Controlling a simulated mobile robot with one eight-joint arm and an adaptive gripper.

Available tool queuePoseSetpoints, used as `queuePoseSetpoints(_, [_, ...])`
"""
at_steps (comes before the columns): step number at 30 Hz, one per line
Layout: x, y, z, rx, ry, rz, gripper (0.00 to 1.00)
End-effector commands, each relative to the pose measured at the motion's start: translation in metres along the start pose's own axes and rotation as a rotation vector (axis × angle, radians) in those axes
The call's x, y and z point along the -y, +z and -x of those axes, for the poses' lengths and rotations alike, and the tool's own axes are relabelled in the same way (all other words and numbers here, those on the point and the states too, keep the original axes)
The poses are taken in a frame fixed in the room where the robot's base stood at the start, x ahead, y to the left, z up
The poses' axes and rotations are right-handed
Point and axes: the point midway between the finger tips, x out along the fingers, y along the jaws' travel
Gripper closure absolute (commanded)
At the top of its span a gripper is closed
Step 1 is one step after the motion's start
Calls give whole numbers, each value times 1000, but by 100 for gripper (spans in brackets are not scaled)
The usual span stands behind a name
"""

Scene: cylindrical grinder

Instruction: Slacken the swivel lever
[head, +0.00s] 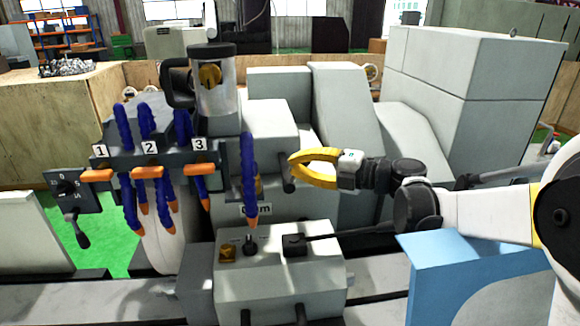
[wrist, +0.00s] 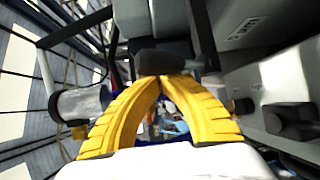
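A short dark lever (head: 288,186) hangs from the grey machine housing, right of the rightmost blue hose; I take it to be the swivel lever, though no label shows. My gripper (head: 291,159) has yellow fingers and reaches in from the right, its tips at the lever's upper part. In the wrist view the fingertips (wrist: 162,77) come together in a point, with no clear gap between them. A dark bar (wrist: 155,62), likely the same lever, lies right at the tips. Whether they touch it I cannot tell.
Blue hoses with orange tips (head: 250,180) hang just left of the lever. Below stands a grey control box (head: 280,275) with a long black lever (head: 345,235). A dial with a handle (head: 68,190) is at far left. A blue-and-white panel (head: 470,275) stands beneath my arm.

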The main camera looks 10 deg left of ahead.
Motion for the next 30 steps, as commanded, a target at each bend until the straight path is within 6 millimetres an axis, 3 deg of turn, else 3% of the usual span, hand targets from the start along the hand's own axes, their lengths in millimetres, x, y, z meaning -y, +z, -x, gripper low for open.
queuePoseSetpoints(24, [4, 8, 8, 10, -3, 1, 100])
queuePoseSetpoints(30, [-13, 8, 9, 11, -2, 1, 100])
